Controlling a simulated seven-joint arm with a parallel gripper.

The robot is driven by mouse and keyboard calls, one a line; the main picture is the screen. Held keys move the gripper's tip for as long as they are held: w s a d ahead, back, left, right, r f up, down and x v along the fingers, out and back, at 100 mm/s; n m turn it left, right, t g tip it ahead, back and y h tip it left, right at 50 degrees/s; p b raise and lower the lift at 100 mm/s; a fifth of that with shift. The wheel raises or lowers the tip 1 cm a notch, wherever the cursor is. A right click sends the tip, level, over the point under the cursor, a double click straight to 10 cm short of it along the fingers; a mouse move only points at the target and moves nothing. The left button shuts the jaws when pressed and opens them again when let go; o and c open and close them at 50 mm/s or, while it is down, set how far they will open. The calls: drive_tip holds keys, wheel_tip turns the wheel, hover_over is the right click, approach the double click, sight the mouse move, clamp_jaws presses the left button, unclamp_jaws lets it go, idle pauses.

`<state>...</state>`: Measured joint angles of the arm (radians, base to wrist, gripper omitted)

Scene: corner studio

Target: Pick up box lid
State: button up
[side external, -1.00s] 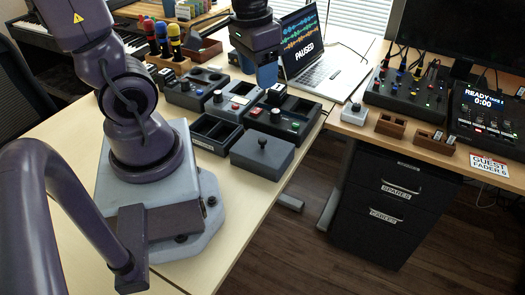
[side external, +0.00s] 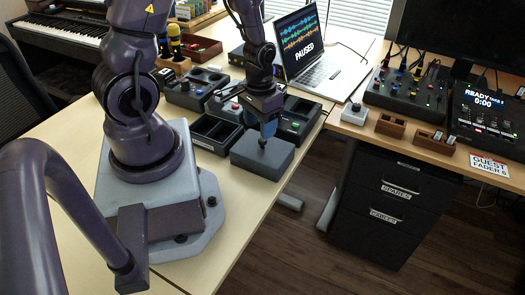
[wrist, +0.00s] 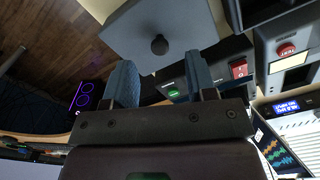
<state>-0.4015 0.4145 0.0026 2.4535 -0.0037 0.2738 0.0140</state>
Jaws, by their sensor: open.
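The box lid (side external: 254,157) is a flat dark grey slab with a small black knob on top, near the front right edge of the light wooden table. It also fills the top middle of the wrist view (wrist: 185,35), its knob in front of the fingers. My gripper (side external: 265,132) is just above and beside the knob in the side view. In the wrist view my gripper (wrist: 160,85) has its two blue fingers apart with nothing between them. Whether the fingertips reach down around the knob is hard to tell.
Modules with buttons (side external: 222,108) stand behind, and a laptop (side external: 305,50) beyond. The table's right edge is close to the lid, with floor (side external: 300,205) below. Bare table lies in front.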

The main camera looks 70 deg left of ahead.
sight(263, 151)
drive_tip(key=shift+w+f, duration=0.15)
drive_tip(key=shift+f, duration=1.25)
drive_tip(key=shift+w+f, duration=0.15)
drive_tip(key=shift+f, duration=1.2)
clamp_jaws()
